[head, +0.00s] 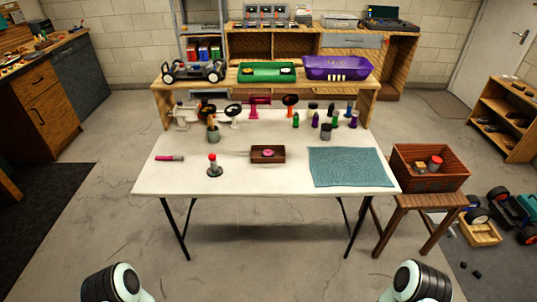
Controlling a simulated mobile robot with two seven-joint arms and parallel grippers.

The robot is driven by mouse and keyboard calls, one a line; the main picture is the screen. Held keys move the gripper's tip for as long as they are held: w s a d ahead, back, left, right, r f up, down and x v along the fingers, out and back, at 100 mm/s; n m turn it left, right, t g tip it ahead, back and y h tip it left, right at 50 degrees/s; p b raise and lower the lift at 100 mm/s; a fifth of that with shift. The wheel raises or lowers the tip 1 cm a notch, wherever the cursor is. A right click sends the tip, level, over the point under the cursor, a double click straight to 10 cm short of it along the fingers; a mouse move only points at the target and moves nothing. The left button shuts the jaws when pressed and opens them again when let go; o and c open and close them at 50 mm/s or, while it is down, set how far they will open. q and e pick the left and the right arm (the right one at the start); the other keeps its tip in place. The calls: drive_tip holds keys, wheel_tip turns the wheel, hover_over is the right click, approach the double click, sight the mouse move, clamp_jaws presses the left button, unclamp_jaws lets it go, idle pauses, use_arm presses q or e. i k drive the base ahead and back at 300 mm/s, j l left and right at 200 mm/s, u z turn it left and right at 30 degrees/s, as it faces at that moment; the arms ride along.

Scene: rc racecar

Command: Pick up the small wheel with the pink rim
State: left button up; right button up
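I cannot make out for certain which thing is the small wheel with the pink rim. A small round pink piece (268,153) lies in a small dark wooden tray (256,159) at the middle of the white table. Dark wheels stand at the table's back: one with a pale hub (233,110), one with an orange-red hub (290,100), and a dark one (207,108). Small round pieces also lie in the green tray on the raised shelf. Only parts of my two arms show at the bottom edge; neither gripper is in view.
The white table (225,184) has free room along its front. A teal mat (350,167) lies at right. A red-topped piece (214,166) and a pink-handled tool (169,158) are front left. The shelf holds a car chassis (194,71), green tray (267,79) and purple tray (338,69).

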sight(267, 153)
drive_tip(key=i+l, duration=0.3)
drive_tip(key=i+l+u, duration=0.1)
drive_tip(key=i+l, duration=0.2)
drive_tip(key=l, duration=0.15)
drive_tip(key=i+l+u, duration=0.1)
drive_tip(key=i+l, duration=0.2)
drive_tip(key=l, duration=0.1)
